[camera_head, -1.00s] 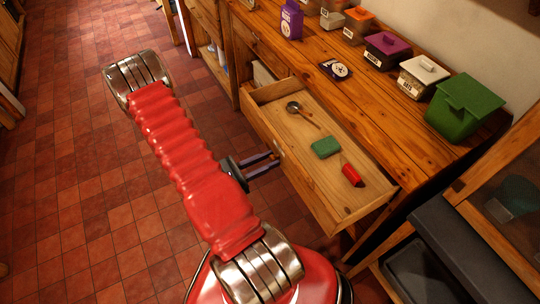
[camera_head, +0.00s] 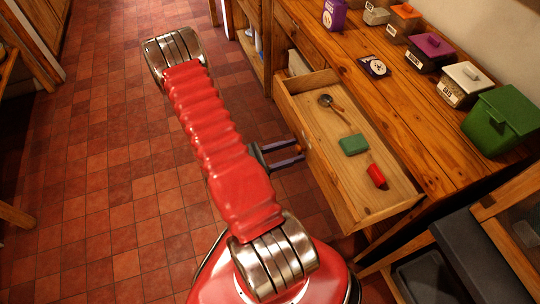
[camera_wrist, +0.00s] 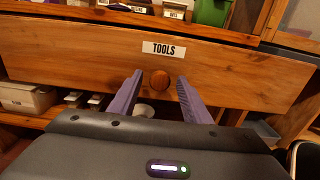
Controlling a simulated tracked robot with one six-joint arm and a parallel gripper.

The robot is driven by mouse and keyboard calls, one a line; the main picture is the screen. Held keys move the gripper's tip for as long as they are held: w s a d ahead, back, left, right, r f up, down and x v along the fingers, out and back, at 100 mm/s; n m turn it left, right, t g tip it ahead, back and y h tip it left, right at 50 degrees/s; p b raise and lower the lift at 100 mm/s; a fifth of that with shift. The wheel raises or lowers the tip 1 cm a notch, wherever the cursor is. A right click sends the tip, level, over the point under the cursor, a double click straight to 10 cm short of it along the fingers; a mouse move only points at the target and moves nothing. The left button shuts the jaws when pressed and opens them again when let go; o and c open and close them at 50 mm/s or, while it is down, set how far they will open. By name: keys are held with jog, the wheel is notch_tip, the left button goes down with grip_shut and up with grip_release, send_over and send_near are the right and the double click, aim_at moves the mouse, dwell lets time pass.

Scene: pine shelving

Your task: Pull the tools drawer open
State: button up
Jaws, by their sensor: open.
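The wooden tools drawer (camera_head: 400,204) stands pulled out from the bench in the head view, its inside showing. In the wrist view its front (camera_wrist: 70,52) fills the middle, with a "TOOLS" label (camera_wrist: 164,49) above a round wooden knob (camera_wrist: 160,80). My gripper (camera_head: 300,151) is at the drawer front. Its two purple fingers are open, one on each side of the knob in the wrist view (camera_wrist: 158,78), with gaps between them and the knob. How far the tips reach past the knob is hard to tell.
The drawer holds a spoon-like utensil (camera_head: 333,106), a green block (camera_head: 353,145) and a red item (camera_head: 377,177). Several lidded boxes and a green bin (camera_head: 498,122) stand on the bench top. A dark tray (camera_head: 478,255) is at the lower right. The tiled floor at left is clear.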

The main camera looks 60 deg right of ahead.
jog(key=v, duration=1.3)
jog(key=shift+a, duration=0.1)
dwell(0.3)
jog(key=s+a+f+m+y, duration=0.1)
jog(key=s+a+m+y, duration=0.25)
jog(key=a+y, duration=0.25)
jog(key=w+a+r+m+t+y, duration=0.55)
jog(key=w+a+r, duration=0.2)
jog(key=a, duration=0.25)
jog(key=w+a+r+t, duration=0.1)
jog(key=a+r+t, duration=0.2)
jog(key=r, duration=0.5)
jog(key=w+a+r+t+y, duration=0.1)
jog(key=a+r+t, duration=0.3)
jog(key=r, duration=0.4)
jog(key=w+a+r+t+y, duration=0.1)
jog(key=a+r+t, duration=0.2)
jog(key=r+t, duration=0.2)
notch_tip(320, 180, up, 3)
jog(key=shift+a+r+m, duration=0.25)
jog(key=shift+a+m, duration=0.05)
